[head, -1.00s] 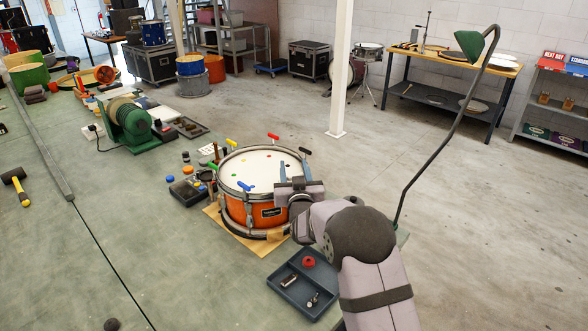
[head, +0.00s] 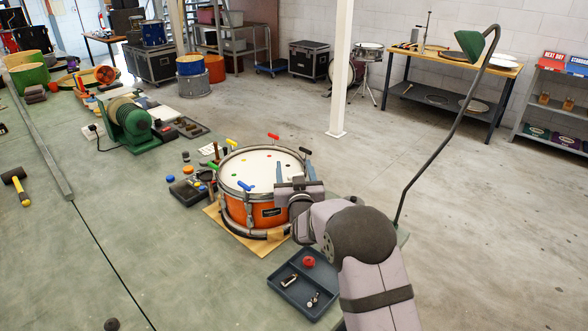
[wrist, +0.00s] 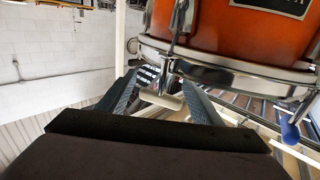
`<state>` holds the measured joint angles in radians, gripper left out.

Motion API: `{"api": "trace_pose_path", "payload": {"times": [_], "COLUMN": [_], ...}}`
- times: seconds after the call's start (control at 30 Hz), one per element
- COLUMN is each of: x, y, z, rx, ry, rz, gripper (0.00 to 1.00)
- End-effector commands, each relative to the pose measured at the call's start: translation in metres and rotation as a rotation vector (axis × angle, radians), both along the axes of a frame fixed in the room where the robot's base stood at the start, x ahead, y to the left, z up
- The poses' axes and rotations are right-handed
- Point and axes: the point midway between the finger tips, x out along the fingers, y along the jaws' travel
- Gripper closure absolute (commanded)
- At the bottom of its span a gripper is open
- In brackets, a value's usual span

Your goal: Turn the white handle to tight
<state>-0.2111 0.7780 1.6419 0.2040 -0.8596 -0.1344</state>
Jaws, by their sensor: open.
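The white handle (wrist: 160,98) is a small cream T-bar on a metal rod at the drum's rim. It shows in the wrist view, crosswise between my fingers. My gripper (wrist: 160,84) is open with one finger on each side of it; I cannot tell whether either finger touches it. In the head view my gripper (head: 295,172) is at the right side of the orange drum (head: 238,210), and the white handle is hidden behind it. A blue handle (wrist: 290,130) shows at the right of the wrist view.
Other coloured handles, red (head: 273,136), yellow (head: 231,143) and black (head: 305,150), stand around the drum rim. A dark tray (head: 288,295) with small parts lies in front. A lamp arm (head: 405,195) rises to the right.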

Motion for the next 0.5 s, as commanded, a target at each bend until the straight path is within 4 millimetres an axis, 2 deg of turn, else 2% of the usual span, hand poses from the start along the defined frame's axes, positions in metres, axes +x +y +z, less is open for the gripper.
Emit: {"api": "trace_pose_path", "payload": {"times": [0.17, 0.5], "x": [-0.011, -0.049], "y": [0.000, -0.002], "z": [-0.001, -0.002], "rx": [0.000, 0.001], "ry": [0.001, 0.000], "rz": [0.001, 0.002], "gripper": [0.41, 0.41]}}
